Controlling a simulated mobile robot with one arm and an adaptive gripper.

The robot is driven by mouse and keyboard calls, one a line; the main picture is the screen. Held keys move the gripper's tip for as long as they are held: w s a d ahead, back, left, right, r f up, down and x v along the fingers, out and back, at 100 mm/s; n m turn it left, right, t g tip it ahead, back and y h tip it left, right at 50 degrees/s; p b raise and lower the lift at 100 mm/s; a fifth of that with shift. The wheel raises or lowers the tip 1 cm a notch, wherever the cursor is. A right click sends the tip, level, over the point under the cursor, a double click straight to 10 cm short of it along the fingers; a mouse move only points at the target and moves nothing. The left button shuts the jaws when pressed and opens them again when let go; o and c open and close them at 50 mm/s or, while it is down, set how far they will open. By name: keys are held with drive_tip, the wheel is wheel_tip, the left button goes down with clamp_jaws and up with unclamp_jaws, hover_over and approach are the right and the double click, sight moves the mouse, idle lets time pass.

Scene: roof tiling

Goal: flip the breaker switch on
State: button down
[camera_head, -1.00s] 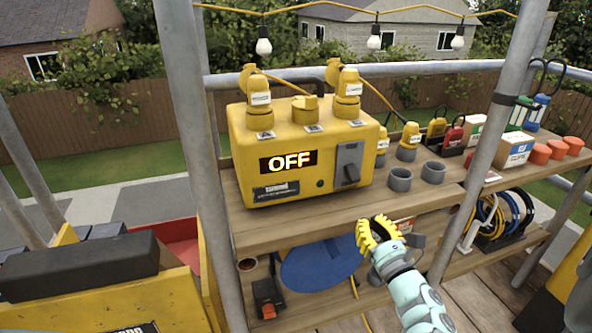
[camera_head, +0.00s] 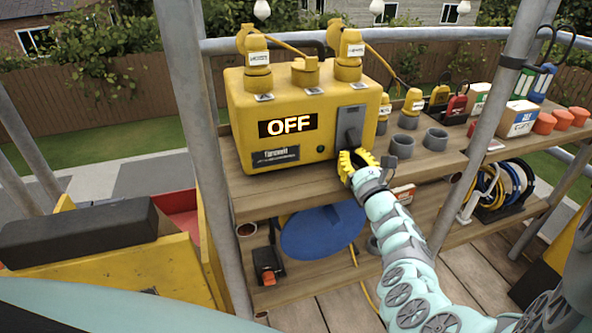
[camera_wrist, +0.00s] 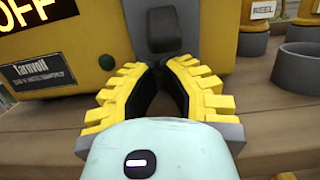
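The yellow breaker box (camera_head: 240,105) stands on the upper wooden shelf, with an OFF display (camera_head: 288,126) lit on its front. The breaker switch (camera_head: 349,128), a dark lever on a grey plate, is at the right of its front. In the wrist view the dark lever (camera_wrist: 165,28) hangs down just beyond the fingers. My gripper (camera_head: 354,160) has yellow ribbed fingers and sits just below the lever. In the wrist view its two fingers (camera_wrist: 159,85) curve toward each other, tips close together with nothing seen between them. I cannot tell whether they touch the lever.
Grey cups (camera_head: 402,146) stand right of the box, with yellow plugs (camera_head: 411,108) behind. Cartons (camera_head: 519,118) and orange caps (camera_head: 562,119) are further right. A metal scaffold pole (camera_head: 490,110) rises right of my arm. A blue disc (camera_head: 320,232) is below the upper shelf.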

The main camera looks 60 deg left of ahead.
drive_tip(key=shift+r+p, duration=0.15)
drive_tip(key=shift+p, duration=0.15)
drive_tip(key=shift+r+p, duration=0.15)
drive_tip(key=shift+p, duration=0.25)
drive_tip(key=shift+d+h+p, duration=0.1)
drive_tip(key=shift+h+p, duration=0.2)
drive_tip(key=shift+p, duration=0.05)
